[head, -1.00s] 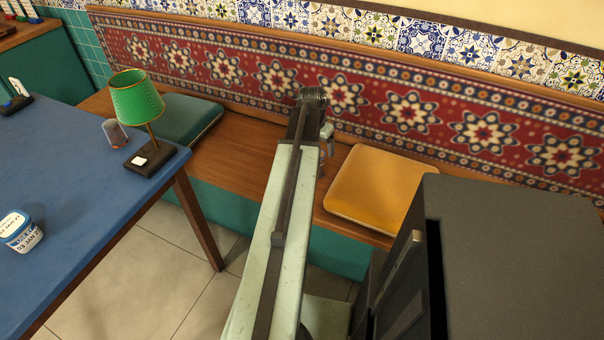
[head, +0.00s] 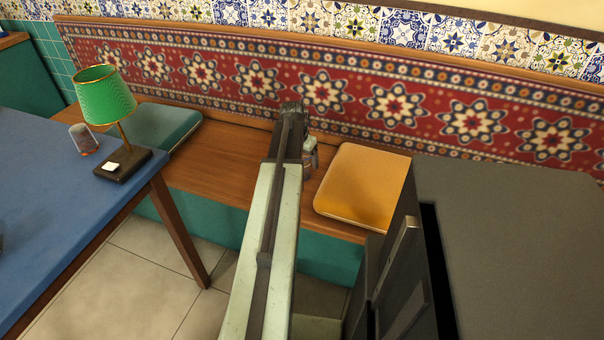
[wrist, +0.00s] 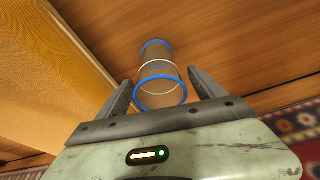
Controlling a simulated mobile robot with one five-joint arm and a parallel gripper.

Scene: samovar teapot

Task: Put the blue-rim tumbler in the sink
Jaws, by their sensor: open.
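The blue-rim tumbler (wrist: 158,70) shows in the wrist view as a clear glass with blue rings at both ends and a pale band around its middle. It is over the wooden bench seat (wrist: 220,45). My gripper (wrist: 159,80) is open, with one finger on each side of the tumbler. I cannot tell whether either finger touches it. In the head view, my arm reaches out over the bench, and the gripper at its end is mostly hidden behind the arm. I cannot make out the tumbler clearly there. The sink is not in view.
An orange cushion (head: 362,187) lies on the bench right of my arm, a teal cushion (head: 155,128) to the left. A blue table (head: 60,215) at left bears a green lamp (head: 104,98) and a glass (head: 83,140). A dark cabinet (head: 510,240) stands at right.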

